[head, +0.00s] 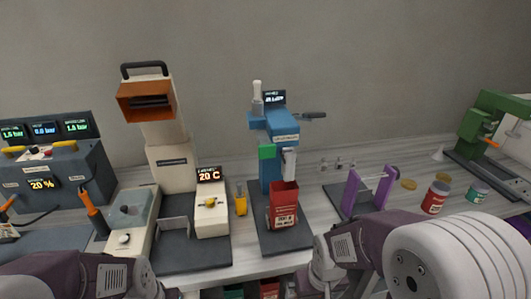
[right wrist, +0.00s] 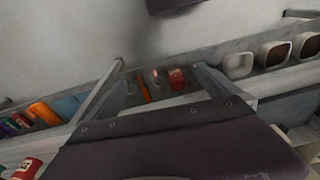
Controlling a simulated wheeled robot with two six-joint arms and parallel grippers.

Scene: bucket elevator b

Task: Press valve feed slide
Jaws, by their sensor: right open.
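I cannot tell for sure which part is the valve feed slide, as the labels are too small to read. A blue machine (head: 280,128) stands in the middle of the bench, with a green block (head: 266,152) on its front left and a dark handle (head: 312,115) out to the right. A red bin (head: 283,207) with a label stands at its foot. My right gripper (right wrist: 160,68) is open and empty in the right wrist view; its fingers are apart, well short of the objects beyond. In the head view both arms show at the bottom edge, but neither gripper shows.
Left of the blue machine stand a cream tower with a brown hood (head: 146,101) and a grey console (head: 60,160) with lit displays. To the right are a purple frame (head: 368,192), a red can (head: 435,197), a teal can (head: 477,193) and a green machine (head: 487,130).

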